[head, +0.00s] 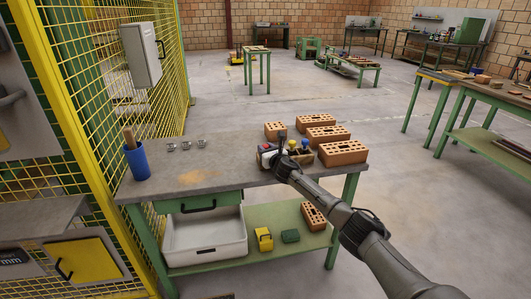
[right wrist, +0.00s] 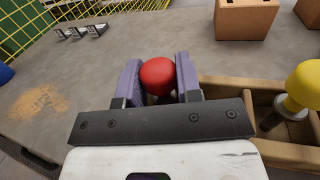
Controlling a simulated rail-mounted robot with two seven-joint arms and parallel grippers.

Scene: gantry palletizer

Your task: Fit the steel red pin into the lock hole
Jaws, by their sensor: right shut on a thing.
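My right gripper (right wrist: 158,82) is shut on the red pin (right wrist: 158,75); its round red head sits between the two purple finger pads in the right wrist view. The pin's shank is hidden below the head, so I cannot tell whether it is clear of the tray. In the head view my right gripper (head: 268,150) is at the left end of the wooden tray (head: 301,159). A yellow-headed pin (right wrist: 302,85) stands in the tray, and a blue-headed pin (head: 304,142) shows near it. Three small metal brackets (head: 186,145) stand on the bench; I cannot make out a lock hole.
Several perforated bricks (head: 343,152) stand behind and right of the tray on the workbench (head: 235,176). A blue cup (head: 137,162) stands at the left end. The bench's middle is clear apart from a sandy patch (head: 198,177). Yellow mesh fencing (head: 165,100) runs along the left.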

